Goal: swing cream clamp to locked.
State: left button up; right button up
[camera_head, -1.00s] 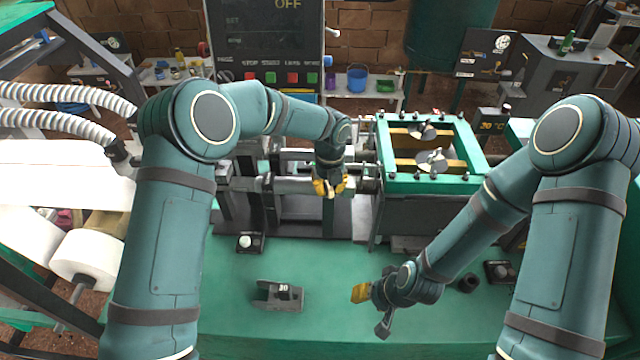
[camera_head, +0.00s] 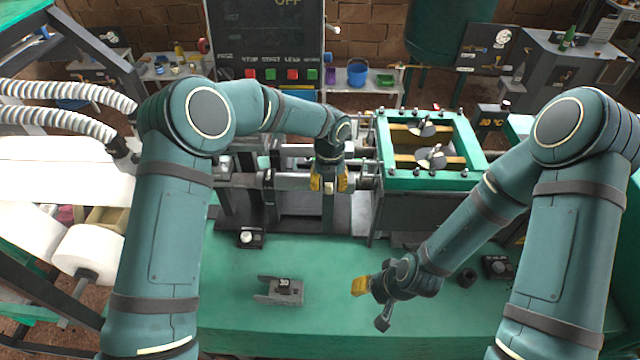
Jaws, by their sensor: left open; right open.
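My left gripper (camera_head: 329,184) hangs over the horizontal shafts of the machine in the middle, pointing down. Its yellow-padded fingers are open. A small pale cream piece (camera_head: 328,187) shows between them, which may be the tip of the cream clamp's handle. I cannot tell whether the fingers touch it. The rest of the clamp is hidden behind the gripper, so its position cannot be read. My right gripper (camera_head: 370,304) is open and empty above the green bench top at the front, well away from the clamp.
A green-framed box (camera_head: 430,184) with round metal parts stands right of the shafts. A grey bracket (camera_head: 280,291) marked 30 lies on the green bench (camera_head: 225,310). A white-knobbed button box (camera_head: 249,238) sits behind it. A dark control panel (camera_head: 266,45) rises at the back.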

pick_arm(q)
jog(key=shift+r, duration=0.1)
jog(key=shift+r+p, duration=0.8)
jog(key=shift+r, duration=0.3)
jog(key=shift+r+p, duration=0.5)
jog(key=shift+r, duration=1.85)
